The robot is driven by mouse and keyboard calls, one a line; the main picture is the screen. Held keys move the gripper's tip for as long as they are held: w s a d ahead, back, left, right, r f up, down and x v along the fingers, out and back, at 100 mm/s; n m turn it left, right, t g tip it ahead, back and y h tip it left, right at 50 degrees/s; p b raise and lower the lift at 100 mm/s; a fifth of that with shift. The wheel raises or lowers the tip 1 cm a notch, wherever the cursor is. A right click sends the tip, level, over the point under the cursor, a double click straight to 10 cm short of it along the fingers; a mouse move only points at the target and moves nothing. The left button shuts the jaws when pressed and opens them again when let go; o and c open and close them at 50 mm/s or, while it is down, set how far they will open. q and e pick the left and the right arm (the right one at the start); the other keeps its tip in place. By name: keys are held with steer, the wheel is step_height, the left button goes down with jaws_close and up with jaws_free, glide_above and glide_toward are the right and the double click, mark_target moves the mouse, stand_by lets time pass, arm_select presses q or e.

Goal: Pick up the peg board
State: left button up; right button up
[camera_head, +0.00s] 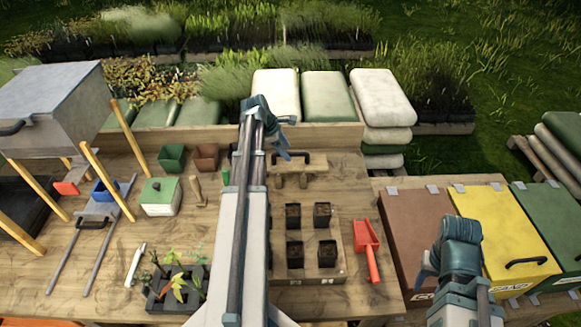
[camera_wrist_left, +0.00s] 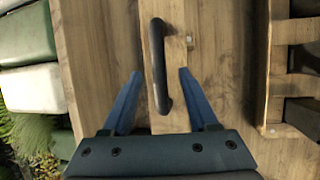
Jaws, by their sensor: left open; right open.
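The peg board (camera_head: 318,160) is a pale wooden plank with a black bar handle (camera_head: 291,155) on top and short pegs on its near side. It lies on the wooden bench behind the pot tray. My left gripper (camera_head: 288,119) is open, up behind the board in the head view. In the left wrist view, the handle (camera_wrist_left: 158,65) shows between and beyond the two blue fingers of the gripper (camera_wrist_left: 160,74); nothing is gripped. My left arm hides part of the bench left of the board. My right gripper (camera_head: 432,268) is open and empty in front of the brown bin.
A wooden tray (camera_head: 335,250) with black pots stands in front of the board, with a red scoop (camera_head: 367,247) to its right. A wooden back ledge (camera_head: 335,136) and sacks (camera_head: 328,97) lie behind. A green-lidded box (camera_head: 160,197) and tools are at left.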

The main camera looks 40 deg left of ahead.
mark_target(290, 154)
arm_select(q)
steer(key=b+x, duration=0.2)
steer(key=x, duration=0.2)
steer(key=shift+b, duration=0.3)
steer(key=shift+r, duration=0.1)
jaws_close()
stand_by(1.0)
